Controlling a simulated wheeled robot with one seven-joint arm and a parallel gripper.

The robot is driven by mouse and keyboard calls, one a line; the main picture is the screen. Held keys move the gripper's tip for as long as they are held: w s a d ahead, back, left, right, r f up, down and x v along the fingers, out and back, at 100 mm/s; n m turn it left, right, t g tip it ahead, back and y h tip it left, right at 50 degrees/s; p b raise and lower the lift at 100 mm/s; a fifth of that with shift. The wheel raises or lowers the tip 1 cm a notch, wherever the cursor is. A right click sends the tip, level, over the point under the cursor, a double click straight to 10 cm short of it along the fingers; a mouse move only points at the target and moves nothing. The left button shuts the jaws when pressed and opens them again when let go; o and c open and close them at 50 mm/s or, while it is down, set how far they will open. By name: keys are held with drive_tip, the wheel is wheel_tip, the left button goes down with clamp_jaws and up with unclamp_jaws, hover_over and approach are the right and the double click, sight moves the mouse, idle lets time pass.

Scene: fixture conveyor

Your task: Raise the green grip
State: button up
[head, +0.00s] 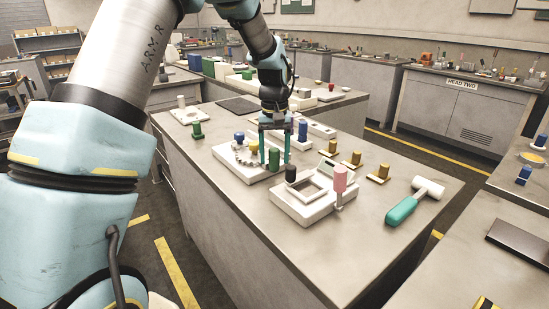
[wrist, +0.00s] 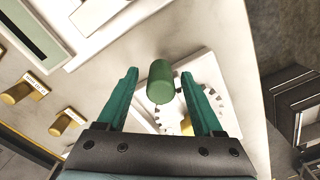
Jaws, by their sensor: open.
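A dark green cylindrical grip (wrist: 161,80) stands on a white fixture with a toothed ring (wrist: 213,100) in the wrist view. In the head view the green grip (head: 274,159) and the white fixture (head: 228,158) are at the middle of the bench. My gripper (head: 275,163) is open and points down over the fixture, its teal fingers on either side of the grip. In the wrist view my gripper (wrist: 159,74) shows a gap between each finger and the grip. Whether the fingers touch it low down cannot be told.
Another green cylinder (head: 196,130) stands at the left on its own base.

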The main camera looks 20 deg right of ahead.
drive_tip(key=shift+a+f, duration=0.1)
drive_tip(key=shift+f, duration=0.85)
clamp_jaws()
drive_tip(key=shift+r, duration=0.1)
idle(0.7)
